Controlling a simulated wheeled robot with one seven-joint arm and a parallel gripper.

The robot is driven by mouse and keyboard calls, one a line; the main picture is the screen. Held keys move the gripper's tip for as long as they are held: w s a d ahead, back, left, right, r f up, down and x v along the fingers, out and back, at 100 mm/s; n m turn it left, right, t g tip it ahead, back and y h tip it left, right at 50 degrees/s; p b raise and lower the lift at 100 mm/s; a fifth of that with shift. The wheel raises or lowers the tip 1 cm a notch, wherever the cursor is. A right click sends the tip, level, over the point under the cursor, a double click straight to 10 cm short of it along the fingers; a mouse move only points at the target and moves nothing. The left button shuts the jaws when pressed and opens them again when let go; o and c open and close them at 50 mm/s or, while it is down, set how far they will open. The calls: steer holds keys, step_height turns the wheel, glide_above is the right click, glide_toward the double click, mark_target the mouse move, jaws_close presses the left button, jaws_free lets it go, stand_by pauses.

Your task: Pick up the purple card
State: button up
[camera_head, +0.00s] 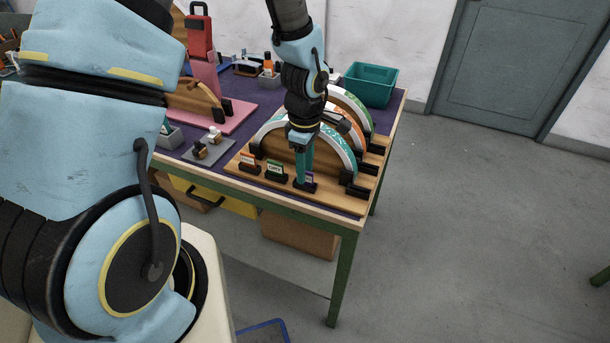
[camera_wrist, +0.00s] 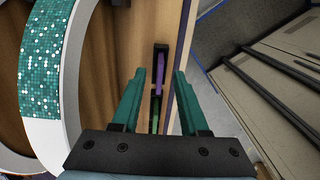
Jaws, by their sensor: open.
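The purple card (camera_wrist: 159,68) stands in a black holder (camera_wrist: 161,49) on the wooden board, seen edge-on in the wrist view. In the head view the purple card (camera_head: 310,179) shows at the right end of a row of cards, partly hidden by my gripper. My gripper (camera_head: 303,183) points down at it with its teal fingers. In the wrist view the open fingers (camera_wrist: 159,78) lie on either side of the card's line, with gaps between. I cannot tell how far the fingertips are above the card.
A green card (camera_head: 275,168) and an orange card (camera_head: 248,160) stand in holders to the left. Glittered arcs (camera_head: 344,146) rise close behind my gripper. A teal bin (camera_head: 370,84) sits at the back. The table's front edge is close by.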

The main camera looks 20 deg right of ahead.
steer(key=shift+f, duration=1)
jaws_close()
